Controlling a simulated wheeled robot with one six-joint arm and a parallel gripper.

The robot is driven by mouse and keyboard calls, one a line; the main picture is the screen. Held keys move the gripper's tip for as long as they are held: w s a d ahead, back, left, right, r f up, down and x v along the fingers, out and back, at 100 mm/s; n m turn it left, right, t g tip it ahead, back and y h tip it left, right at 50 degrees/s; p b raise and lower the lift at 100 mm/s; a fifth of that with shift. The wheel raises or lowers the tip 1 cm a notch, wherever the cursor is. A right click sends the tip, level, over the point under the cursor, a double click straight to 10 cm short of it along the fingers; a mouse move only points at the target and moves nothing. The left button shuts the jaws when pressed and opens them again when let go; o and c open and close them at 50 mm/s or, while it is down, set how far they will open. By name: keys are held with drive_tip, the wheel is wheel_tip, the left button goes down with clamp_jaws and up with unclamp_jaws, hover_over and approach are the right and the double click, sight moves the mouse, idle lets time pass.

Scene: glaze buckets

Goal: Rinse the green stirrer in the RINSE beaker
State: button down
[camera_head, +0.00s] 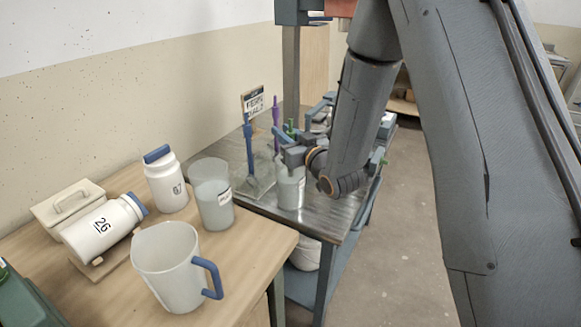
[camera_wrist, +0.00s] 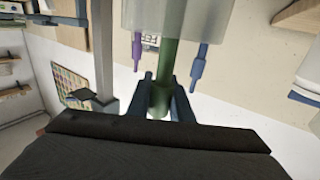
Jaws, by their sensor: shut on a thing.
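My gripper (camera_head: 290,153) is shut on the green stirrer, whose green top (camera_head: 291,127) shows just above the jaws in the head view. In the wrist view the fingers of my gripper (camera_wrist: 163,100) close on its green handle (camera_wrist: 161,98). The green shaft runs on into the outline of a clear beaker (camera_wrist: 215,25). In the head view this clear beaker (camera_head: 290,192) stands on the metal table directly below my gripper. The stirrer's lower end is hard to make out. Another clear beaker (camera_head: 213,200) with cloudy liquid stands on the wooden table. Neither label reads as RINSE.
A blue stirrer (camera_head: 250,160) and a purple stirrer (camera_head: 275,112) stand left of my gripper. A small sign (camera_head: 253,103) is behind. A pitcher (camera_head: 168,268), a white jar (camera_head: 166,184) and a lying jar marked 26 (camera_head: 100,226) are on the wooden table (camera_head: 245,258).

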drive_tip(key=shift+r+p, duration=0.9)
drive_tip(key=shift+r, duration=0.4)
drive_tip(key=shift+f, duration=0.1)
drive_tip(key=shift+f+b, duration=1)
drive_tip(key=shift+f, duration=0.2)
drive_tip(key=shift+r, duration=0.1)
drive_tip(key=shift+r+p, duration=0.9)
drive_tip(key=shift+r, duration=0.3)
drive_tip(key=shift+f, duration=0.15)
drive_tip(key=shift+f+b, duration=1)
drive_tip(key=shift+f, duration=0.15)
